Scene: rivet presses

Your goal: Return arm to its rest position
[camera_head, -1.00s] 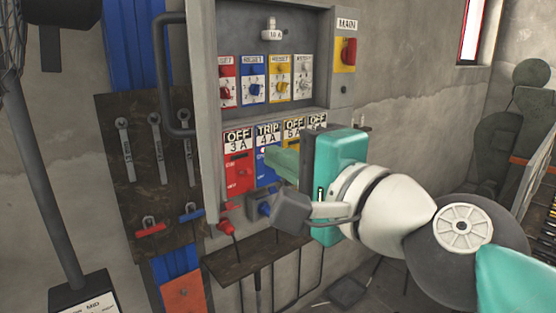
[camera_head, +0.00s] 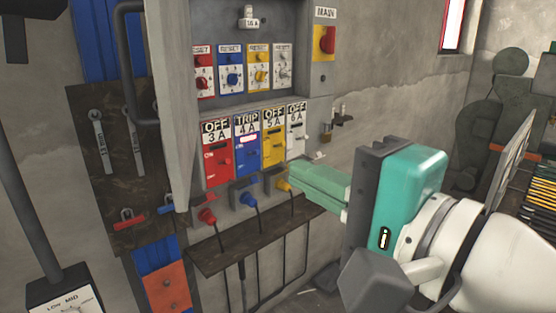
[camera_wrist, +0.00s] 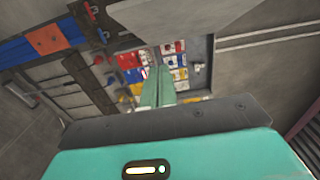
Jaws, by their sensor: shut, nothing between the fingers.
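My gripper (camera_head: 300,180) is at the middle right of the head view, its teal fingers together and empty. Its tips point left toward the breaker panel (camera_head: 190,110) and overlap the area just below the yellow and white breakers; whether they touch anything cannot be told. In the wrist view the shut fingers (camera_wrist: 158,85) reach up toward the same panel, which looks upside down there. The red (camera_head: 217,160), blue (camera_head: 247,152), yellow (camera_head: 273,147) and white breakers (camera_head: 297,140) sit in a row. The labels read OFF on the red and yellow ones and TRIP on the blue one.
A dark shelf (camera_head: 250,240) juts out below the panel, with cables hanging under it. Wrenches hang on a dark board (camera_head: 110,170) at left. A red MAIN switch (camera_head: 327,40) is at upper right. A dark green seated shape (camera_head: 490,130) stands farther right.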

